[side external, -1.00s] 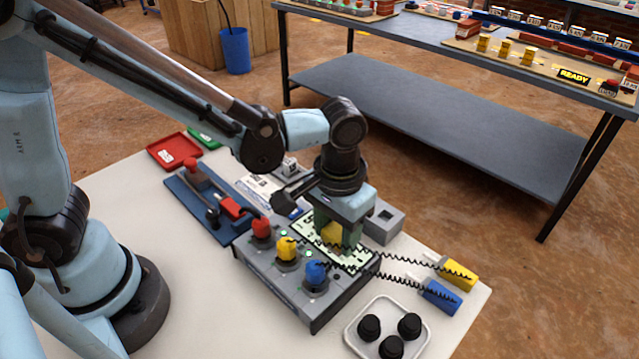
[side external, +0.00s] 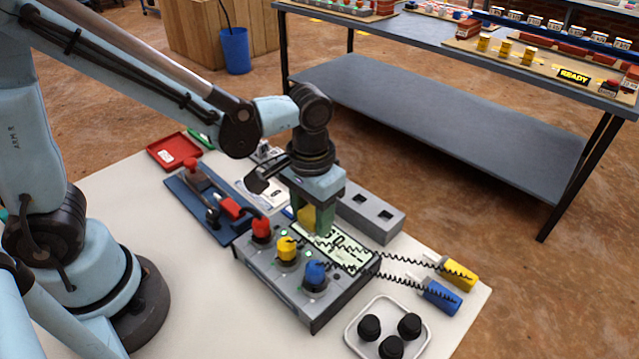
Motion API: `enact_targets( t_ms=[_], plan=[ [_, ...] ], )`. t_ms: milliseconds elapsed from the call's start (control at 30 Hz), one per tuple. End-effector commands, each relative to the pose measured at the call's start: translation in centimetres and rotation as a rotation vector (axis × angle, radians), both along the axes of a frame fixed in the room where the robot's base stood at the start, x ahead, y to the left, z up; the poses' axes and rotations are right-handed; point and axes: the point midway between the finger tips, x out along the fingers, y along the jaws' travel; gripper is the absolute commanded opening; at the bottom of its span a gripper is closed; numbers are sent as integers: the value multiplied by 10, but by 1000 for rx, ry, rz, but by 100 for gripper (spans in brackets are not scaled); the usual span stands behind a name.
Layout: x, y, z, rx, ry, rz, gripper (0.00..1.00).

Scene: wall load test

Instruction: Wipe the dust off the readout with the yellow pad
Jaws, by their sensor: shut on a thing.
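The readout (side external: 348,251) is a pale green panel with dark digits on top of the grey console (side external: 290,293). My gripper (side external: 309,222) is over the readout's far left part, pointing down. The readout's left end is hidden behind the gripper and the knobs. Dust on the readout is too small to make out.
Red (side external: 261,229), yellow (side external: 286,250) and blue (side external: 315,274) knobs stand along the console's near side. Coiled black leads cross the readout to yellow (side external: 458,275) and blue (side external: 440,296) plugs. A grey socket block (side external: 372,212) lies behind. A white tray (side external: 352,341) holds black knobs.

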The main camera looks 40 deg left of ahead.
Motion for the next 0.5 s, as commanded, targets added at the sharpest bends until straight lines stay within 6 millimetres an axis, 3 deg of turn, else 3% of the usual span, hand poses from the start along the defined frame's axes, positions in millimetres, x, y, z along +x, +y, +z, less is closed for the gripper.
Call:
enact_targets(
  t_ms=[500],
  plan=[
    [0, -50, 2, -2, -1, -3, 20]
  ],
)
